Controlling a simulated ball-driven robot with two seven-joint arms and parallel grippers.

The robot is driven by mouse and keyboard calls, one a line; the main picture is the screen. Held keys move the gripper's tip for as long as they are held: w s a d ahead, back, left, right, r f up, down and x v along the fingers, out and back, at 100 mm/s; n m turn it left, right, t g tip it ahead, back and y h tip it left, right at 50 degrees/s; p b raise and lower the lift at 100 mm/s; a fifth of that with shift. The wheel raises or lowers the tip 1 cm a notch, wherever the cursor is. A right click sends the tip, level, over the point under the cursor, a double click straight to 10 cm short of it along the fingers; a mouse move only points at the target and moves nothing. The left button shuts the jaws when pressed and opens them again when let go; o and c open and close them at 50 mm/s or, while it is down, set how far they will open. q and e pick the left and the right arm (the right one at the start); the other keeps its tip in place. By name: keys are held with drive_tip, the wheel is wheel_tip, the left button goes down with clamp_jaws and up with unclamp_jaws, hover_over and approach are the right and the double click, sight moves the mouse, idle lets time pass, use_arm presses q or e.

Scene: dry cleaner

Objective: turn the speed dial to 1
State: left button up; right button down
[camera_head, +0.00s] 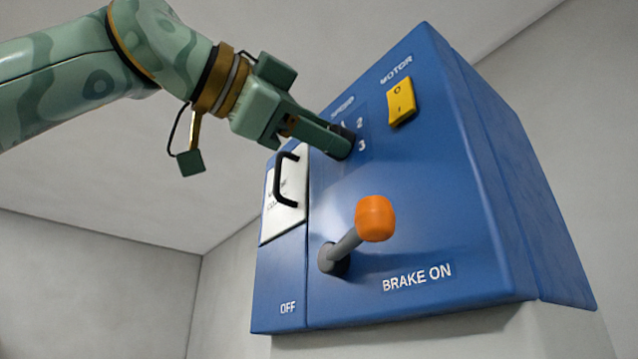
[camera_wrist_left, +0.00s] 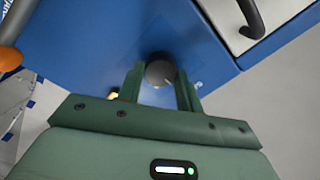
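The speed dial (camera_head: 347,131) is a dark round knob on the blue panel, mostly hidden behind my left gripper in the head view. The numbers 2 and 3 show to its right, with a partly covered 1 above it. My left gripper (camera_head: 338,146) is at the dial. In the left wrist view, the dial (camera_wrist_left: 160,70) sits between the two fingertips of my left gripper (camera_wrist_left: 160,78). A narrow gap seems to show beside the dial, so the fingers look open around it. The dial's pointer direction is unclear. My right gripper is out of view.
A yellow motor switch (camera_head: 401,102) is right of the dial. A brake lever with an orange knob (camera_head: 375,219) sticks out below, beside the words BRAKE ON. A white door with a black handle (camera_head: 287,180) is at the left. Plain walls surround the box.

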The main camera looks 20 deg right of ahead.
use_arm(q)
drive_tip(key=o, duration=0.4)
drive_tip(key=shift+a, duration=0.1)
drive_tip(key=b+v, duration=0.3)
drive_tip(key=v, duration=1.3)
drive_tip(key=shift+a, duration=0.1)
